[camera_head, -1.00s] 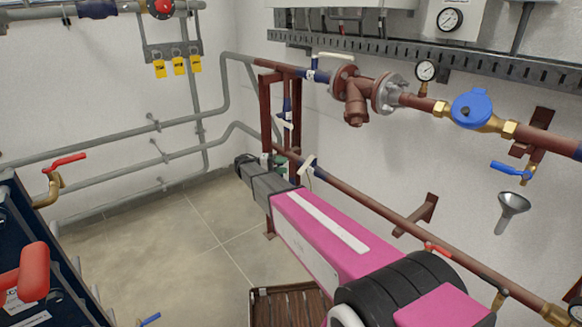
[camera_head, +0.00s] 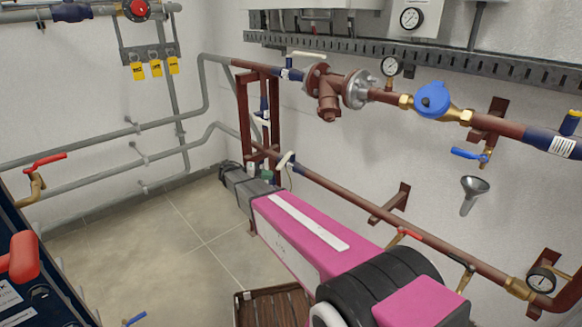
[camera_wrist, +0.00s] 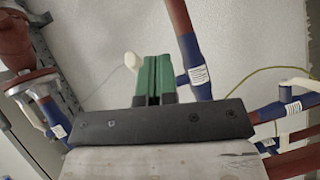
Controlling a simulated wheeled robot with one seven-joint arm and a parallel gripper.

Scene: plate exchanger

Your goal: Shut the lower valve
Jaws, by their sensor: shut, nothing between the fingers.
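In the head view, a valve with a white lever (camera_head: 285,160) sits on the lower brown pipe, near the back corner. Another white-lever valve (camera_head: 262,121) is on the vertical blue pipe above it, and a third white lever (camera_head: 305,54) is on the upper pipe. My gripper (camera_head: 267,176) is low beside the brown frame, just left of and below the lower lever. In the wrist view, its green fingers (camera_wrist: 152,77) are together and empty. A white lever end (camera_wrist: 133,61) shows just left of them, and a blue valve body (camera_wrist: 283,105) with a white lever is at right. Contact cannot be told.
The brown pipe frame (camera_head: 242,110) stands close to my gripper. A lower pipe (camera_head: 350,205) with a red-lever valve (camera_head: 405,234) runs along my arm's right. A slatted wooden crate (camera_head: 270,308) is on the floor below. The tiled floor (camera_head: 150,235) at left is clear.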

